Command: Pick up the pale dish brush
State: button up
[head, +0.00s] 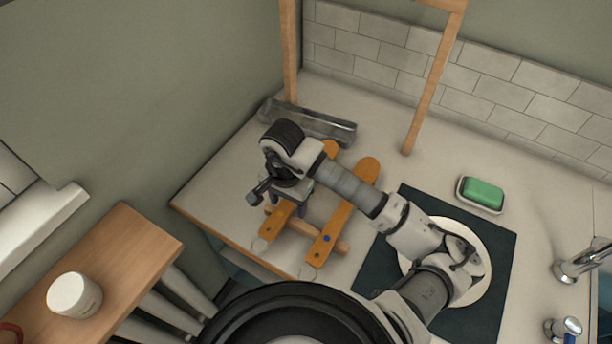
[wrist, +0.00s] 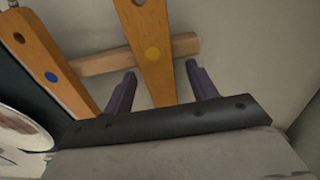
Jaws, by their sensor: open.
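Two orange-brown wooden brushes lie side by side across a wooden rod; I cannot tell by colour which is the pale dish brush. In the wrist view, this brush (wrist: 152,72) has a yellow dot. The right brush (head: 340,222) has a blue dot and also shows at the left in the wrist view (wrist: 47,62). My gripper (wrist: 161,69) is open, its two dark fingers on either side of the yellow-dotted brush. Contact cannot be told.
The wooden rod (head: 331,242) lies under both brushes. A clear tube-like container (head: 325,127) lies behind, near a wooden frame (head: 428,97). A dark mat (head: 487,315) with a white plate, a green sponge in a dish (head: 483,194) and a tap (head: 585,259) are to the right.

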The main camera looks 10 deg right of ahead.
jog(key=shift+f, duration=0.55)
jog(key=c, duration=1.1)
jog(key=shift+c, duration=0.3)
jog(key=shift+r, duration=0.15)
